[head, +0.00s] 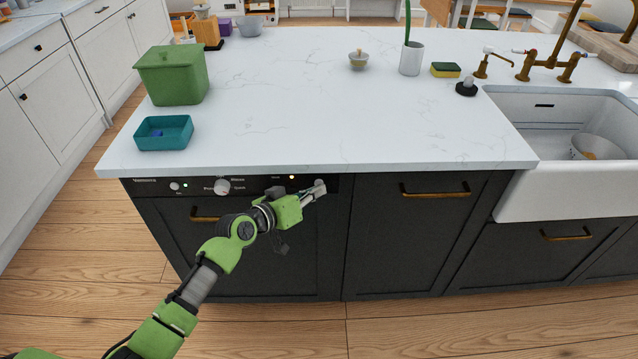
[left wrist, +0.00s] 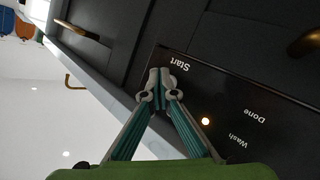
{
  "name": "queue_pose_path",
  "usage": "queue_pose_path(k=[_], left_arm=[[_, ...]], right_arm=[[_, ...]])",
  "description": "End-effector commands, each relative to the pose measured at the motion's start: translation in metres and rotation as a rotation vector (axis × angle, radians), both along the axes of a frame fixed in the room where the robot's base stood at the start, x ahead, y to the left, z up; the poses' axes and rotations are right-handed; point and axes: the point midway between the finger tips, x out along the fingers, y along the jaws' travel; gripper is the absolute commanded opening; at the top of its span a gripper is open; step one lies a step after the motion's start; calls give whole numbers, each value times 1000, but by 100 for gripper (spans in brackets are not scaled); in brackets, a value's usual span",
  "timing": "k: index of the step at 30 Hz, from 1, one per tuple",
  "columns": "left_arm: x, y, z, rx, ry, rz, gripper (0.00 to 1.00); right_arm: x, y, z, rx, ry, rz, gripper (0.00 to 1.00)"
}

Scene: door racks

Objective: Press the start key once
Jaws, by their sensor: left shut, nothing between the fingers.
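The dishwasher's black control panel (head: 258,181) runs under the front edge of the counter; it also fills part of the left wrist view (left wrist: 225,100). The printed "Start" label (left wrist: 178,62) shows beside my fingertips. The start key itself is hidden behind the fingers. My left gripper (head: 318,190) is shut and empty at the right end of the panel. In the left wrist view its fingertips (left wrist: 162,88) are together, right by the Start label. I cannot tell whether they touch the panel. My right gripper is not in view.
A knob (head: 222,187) and a small green light (head: 185,186) are on the panel's left. The counter (head: 290,115) overhangs above. A dishwasher handle (head: 205,215) sticks out below. A teal tray (head: 163,143) stands near the counter edge.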

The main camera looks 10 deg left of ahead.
Motion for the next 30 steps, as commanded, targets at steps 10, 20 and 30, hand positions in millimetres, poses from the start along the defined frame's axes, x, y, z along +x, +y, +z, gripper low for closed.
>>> queue_pose_path(k=[10, 20, 30], left_arm=[[-12, -3, 0, 1, 0, -1, 0], [-22, -5, 2, 1, 3, -1, 0], [-54, -13, 2, 1, 3, -1, 0]], right_arm=[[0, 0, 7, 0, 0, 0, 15], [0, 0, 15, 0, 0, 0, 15], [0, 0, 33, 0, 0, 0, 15]])
